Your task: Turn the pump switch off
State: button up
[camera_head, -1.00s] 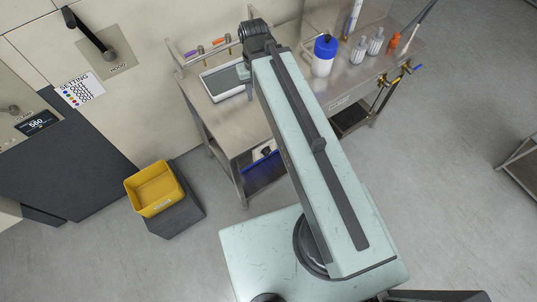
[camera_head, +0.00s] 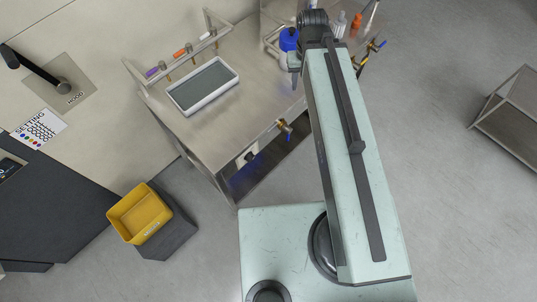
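I cannot make out a switch marked as the pump's. A small white-and-dark object (camera_head: 246,158) sits in shadow under the metal bench (camera_head: 215,145), too small to identify. My arm reaches up the picture over the right part of the bench. My gripper (camera_head: 294,72) is at the arm's far end, beside the blue-capped bottle (camera_head: 289,40), which the arm partly hides. The fingers are too small and covered to show whether they are open or shut.
A grey-topped tray (camera_head: 203,86) and a rack (camera_head: 187,54) with coloured handles stand on the bench. A brass valve (camera_head: 284,126) juts from its front edge. A yellow bin (camera_head: 140,213) stands left. A black lever (camera_head: 35,68) marked HOOD is on the wall.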

aim_at(249, 157)
jog(key=z, duration=0.4)
jog(key=k, duration=2.3)
jog(key=u, duration=1.4)
jog(key=i, duration=1)
jog(key=z, duration=0.1)
